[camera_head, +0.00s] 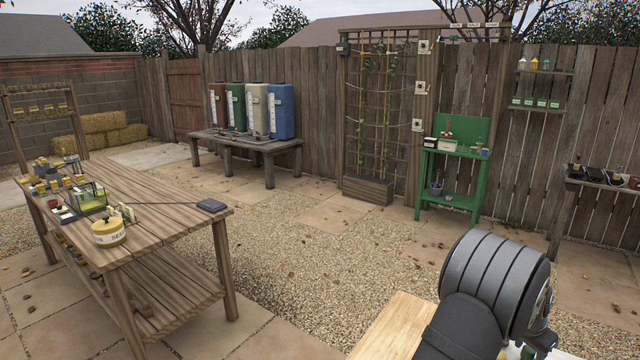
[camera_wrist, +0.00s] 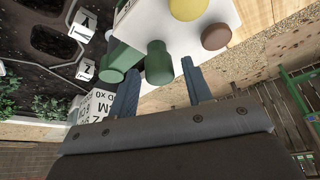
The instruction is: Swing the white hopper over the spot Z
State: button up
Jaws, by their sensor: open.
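In the wrist view my gripper (camera_wrist: 160,84) is open, with a green knob (camera_wrist: 158,62) close to and between its fingertips; I cannot tell whether they touch. The knob stands at a white block (camera_wrist: 205,36) with other green, yellow and brown round parts. I cannot tell whether this block is part of the white hopper, which I cannot pick out for sure. In the head view my arm hides the gripper.
Beside the left finger is a lettered white panel (camera_wrist: 92,104). Green plants (camera_wrist: 45,106) line the bed's edge. In the head view, a wooden table (camera_head: 165,222) stands left, colored tanks (camera_head: 256,110) and a green stand (camera_head: 452,170) farther back. Gravel (camera_head: 310,260) between is open.

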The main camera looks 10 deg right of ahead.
jog(key=c, duration=0.5)
jog(key=shift+c, duration=0.2)
jog(key=shift+s, duration=0.1)
jog(key=shift+s+a, duration=0.55)
jog(key=shift+s, duration=0.05)
jog(key=shift+s+a, duration=0.45)
jog(key=shift+s, duration=0.35)
